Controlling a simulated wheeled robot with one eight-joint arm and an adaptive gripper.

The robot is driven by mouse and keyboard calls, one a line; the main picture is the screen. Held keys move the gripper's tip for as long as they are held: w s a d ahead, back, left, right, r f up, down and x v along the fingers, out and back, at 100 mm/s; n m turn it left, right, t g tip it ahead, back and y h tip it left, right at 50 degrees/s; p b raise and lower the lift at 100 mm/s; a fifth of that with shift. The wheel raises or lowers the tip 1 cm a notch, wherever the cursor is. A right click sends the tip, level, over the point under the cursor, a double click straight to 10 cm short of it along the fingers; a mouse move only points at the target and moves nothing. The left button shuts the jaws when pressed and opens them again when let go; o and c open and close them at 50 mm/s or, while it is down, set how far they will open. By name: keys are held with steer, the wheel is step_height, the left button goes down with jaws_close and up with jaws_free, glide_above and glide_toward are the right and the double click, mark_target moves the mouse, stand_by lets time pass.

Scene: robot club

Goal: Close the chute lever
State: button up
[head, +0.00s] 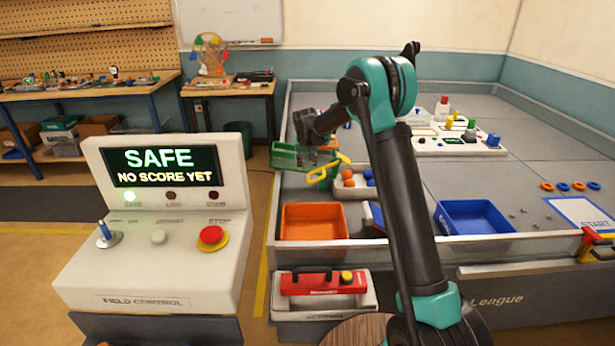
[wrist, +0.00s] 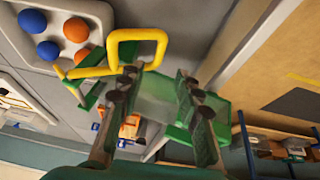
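In the wrist view the yellow handle (wrist: 137,34) lies just past the fingertips, with one side between the two finger lines. My gripper (wrist: 156,76) is open, its fingers apart and nothing visibly clamped between them. The translucent green chute (wrist: 165,95) shows beyond and between the fingers. I cannot tell whether a finger touches the handle.
A white tray (head: 352,192) with orange and blue balls sits beside the chute. An orange bin (head: 313,222) and a blue bin (head: 475,217) stand nearer. The field control console (head: 150,270), its screen reading SAFE, NO SCORE YET, stands at left. Low walls edge the field.

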mark_target(308, 177)
steer(key=x, duration=0.8)
steer(key=shift+f, duration=0.1)
steer(key=shift+c, duration=0.5)
jaws_close()
